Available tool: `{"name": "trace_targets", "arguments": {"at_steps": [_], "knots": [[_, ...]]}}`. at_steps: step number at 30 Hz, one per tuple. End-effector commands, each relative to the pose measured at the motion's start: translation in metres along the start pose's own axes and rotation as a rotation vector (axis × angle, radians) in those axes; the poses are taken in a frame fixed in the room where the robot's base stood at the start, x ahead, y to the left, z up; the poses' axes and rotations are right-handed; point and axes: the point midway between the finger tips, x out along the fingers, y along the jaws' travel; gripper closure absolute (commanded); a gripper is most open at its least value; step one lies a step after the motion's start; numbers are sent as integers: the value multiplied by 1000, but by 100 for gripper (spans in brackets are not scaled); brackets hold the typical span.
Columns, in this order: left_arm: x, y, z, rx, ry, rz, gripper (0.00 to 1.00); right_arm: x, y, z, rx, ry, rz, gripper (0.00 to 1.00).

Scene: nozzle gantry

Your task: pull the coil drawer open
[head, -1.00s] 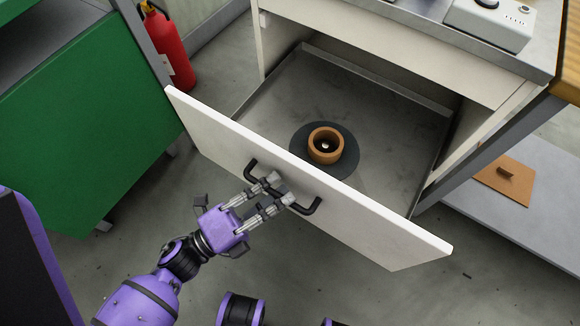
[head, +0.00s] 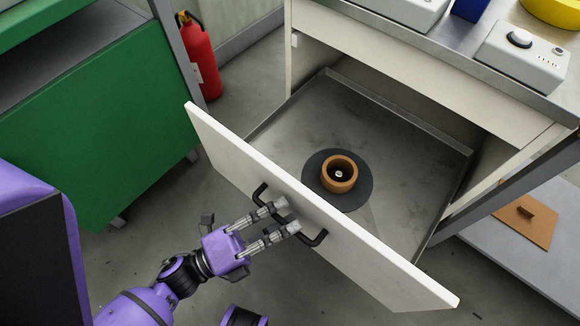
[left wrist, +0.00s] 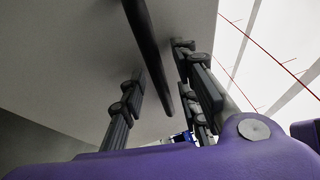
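The coil drawer (head: 400,190) is pulled well out of the white cabinet, with its metal floor exposed. Its white front panel (head: 345,235) carries a black bar handle (head: 313,239). My left gripper (head: 289,215) is at the middle of this handle. In the left wrist view the handle bar (left wrist: 150,50) runs between the fingers of the left gripper (left wrist: 160,95), with gaps seen on both sides, so the fingers are open around it. My right gripper is out of view.
An orange-brown ring-shaped coil (head: 340,187) sits on a dark round mat (head: 362,199) in the drawer. A green cabinet (head: 90,150) and a red extinguisher (head: 199,60) stand left. A grey slab with a brown board (head: 525,220) lies right. Grey floor shows around the drawer.

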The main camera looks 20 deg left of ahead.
Motion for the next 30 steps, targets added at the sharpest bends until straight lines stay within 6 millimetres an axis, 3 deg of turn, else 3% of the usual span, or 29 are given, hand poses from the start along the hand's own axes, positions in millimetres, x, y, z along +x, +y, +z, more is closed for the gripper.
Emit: {"name": "trace_targets", "arguments": {"at_steps": [8,21,30], "knots": [[-7,0,0,-3,-1,1,71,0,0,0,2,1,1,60],[-93,1,0,-2,-1,5,71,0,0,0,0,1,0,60],[-120,0,0,-2,-1,1,71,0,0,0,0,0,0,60]]}}
